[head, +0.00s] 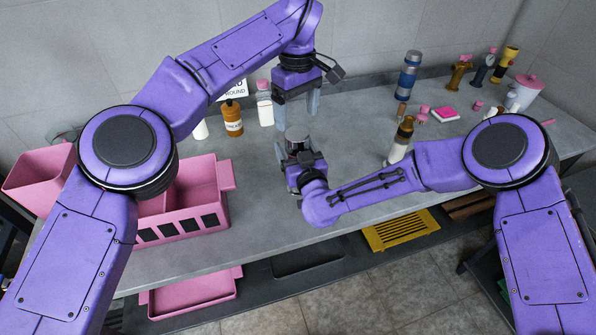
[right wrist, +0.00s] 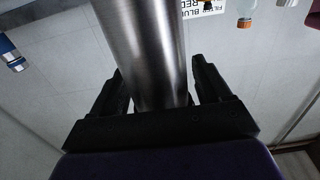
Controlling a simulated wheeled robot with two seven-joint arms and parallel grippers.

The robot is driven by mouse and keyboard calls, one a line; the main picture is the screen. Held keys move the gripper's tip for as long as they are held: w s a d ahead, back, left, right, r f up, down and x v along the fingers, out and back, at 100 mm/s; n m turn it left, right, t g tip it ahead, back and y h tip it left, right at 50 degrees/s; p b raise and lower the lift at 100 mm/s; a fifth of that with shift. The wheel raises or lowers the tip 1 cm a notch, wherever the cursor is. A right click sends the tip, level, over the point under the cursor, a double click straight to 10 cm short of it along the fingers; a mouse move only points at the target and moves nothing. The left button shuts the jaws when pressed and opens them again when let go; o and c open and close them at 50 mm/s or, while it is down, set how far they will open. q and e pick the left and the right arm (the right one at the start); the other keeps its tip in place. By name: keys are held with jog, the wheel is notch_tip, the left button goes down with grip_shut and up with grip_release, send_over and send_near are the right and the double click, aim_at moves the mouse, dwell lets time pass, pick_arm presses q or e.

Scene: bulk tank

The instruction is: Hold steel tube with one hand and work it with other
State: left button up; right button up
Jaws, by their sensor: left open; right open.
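The steel tube (right wrist: 145,45) is large in the right wrist view, smooth and shiny, standing between the two dark fingers of my right gripper. The fingers are open around it, with a gap on at least the right side. In the head view my right gripper (head: 298,152) is low over the middle of the bench, and what looks like the tube's grey end (head: 297,133) shows just above it. My left gripper (head: 297,113) points down above that spot, open, its grey fingers apart with nothing seen held. The tube's lower part is hidden.
A pink bin (head: 190,222) stands at the bench's left. Brown and white bottles (head: 232,118) and a sign stand behind. An amber-topped bottle (head: 400,142) is close by my right forearm; a blue bottle (head: 408,76) and pink items are farther back. The bench front is mostly clear.

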pick_arm(q)
jog(key=shift+w, duration=0.1)
pick_arm(e)
jog(key=shift+w, duration=0.1)
pick_arm(q)
jog(key=shift+s, duration=0.2)
pick_arm(e)
jog(key=shift+s, duration=0.2)
jog(key=c, duration=0.8)
grip_shut()
pick_arm(q)
jog(key=n, duration=3)
jog(key=shift+n, duration=0.4)
jog(key=n, duration=0.5)
